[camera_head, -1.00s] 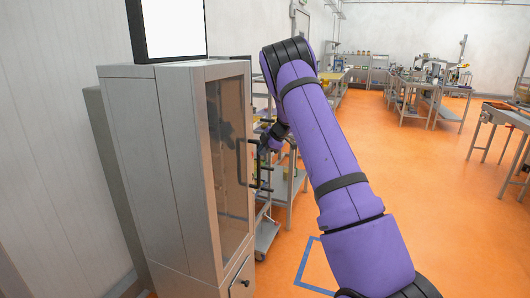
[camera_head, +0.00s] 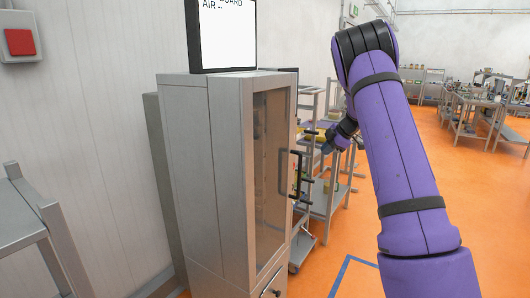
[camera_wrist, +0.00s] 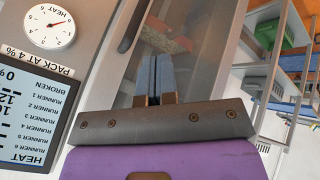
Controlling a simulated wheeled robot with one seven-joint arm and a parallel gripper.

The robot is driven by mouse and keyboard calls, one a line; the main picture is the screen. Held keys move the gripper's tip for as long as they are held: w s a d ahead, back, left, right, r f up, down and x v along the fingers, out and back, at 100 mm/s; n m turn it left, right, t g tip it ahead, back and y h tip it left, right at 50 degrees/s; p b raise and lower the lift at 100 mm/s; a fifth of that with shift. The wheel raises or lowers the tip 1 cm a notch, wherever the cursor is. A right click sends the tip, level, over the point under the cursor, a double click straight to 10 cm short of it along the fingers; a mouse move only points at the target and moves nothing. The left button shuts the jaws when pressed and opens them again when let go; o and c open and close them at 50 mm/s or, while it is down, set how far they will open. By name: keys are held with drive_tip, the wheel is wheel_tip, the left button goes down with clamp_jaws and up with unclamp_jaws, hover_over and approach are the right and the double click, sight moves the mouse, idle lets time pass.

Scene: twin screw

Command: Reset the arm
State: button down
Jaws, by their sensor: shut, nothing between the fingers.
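My purple arm reaches forward on the right side of the head view and bends down toward my gripper (camera_head: 336,138). The gripper is small in that view, just right of the grey cabinet (camera_head: 182,150) and its dark door handle (camera_head: 296,174), apart from the door as far as I can tell. In the wrist view my gripper (camera_wrist: 154,62) shows its two blue-grey fingers pressed together with nothing between them. The cabinet's glass door (camera_wrist: 180,32) and a dark handle (camera_wrist: 136,25) lie beyond the fingertips.
A screen (camera_head: 222,35) stands on the cabinet. A red button box (camera_head: 20,42) is on the left wall, above a grey table (camera_head: 22,222). Metal shelving (camera_head: 325,195) stands right of the cabinet. Orange floor at right is open.

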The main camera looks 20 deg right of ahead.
drive_tip(key=a+r+m+t+h, duration=0.2)
drive_tip(key=a+r+t, duration=0.1)
drive_tip(key=r, duration=0.5)
drive_tip(key=a+r+m+t+h, duration=0.2)
drive_tip(key=a+r+t, duration=0.1)
drive_tip(key=r, duration=0.6)
drive_tip(key=s+a+r+m+t+h, duration=0.1)
drive_tip(key=s+a+r+m+h, duration=0.25)
drive_tip(key=s+r+m, duration=0.45)
drive_tip(key=s+a+f+m+g+y, duration=0.1)
drive_tip(key=s+a+f+g, duration=0.1)
drive_tip(key=s+a, duration=0.5)
drive_tip(key=s+a+f+m+g+y, duration=0.1)
drive_tip(key=s+a+f+g, duration=0.2)
drive_tip(key=s, duration=1.3)
drive_tip(key=s+a+f+m+g+y, duration=0.1)
drive_tip(key=s+a+f+g, duration=0.2)
drive_tip(key=s+a, duration=0.9)
wheel_tip(320, 180, down, 3)
drive_tip(key=shift+s+r+y, duration=0.15)
drive_tip(key=shift+s+y, duration=0.1)
drive_tip(key=shift+y, duration=0.1)
drive_tip(key=shift+w, duration=0.1)
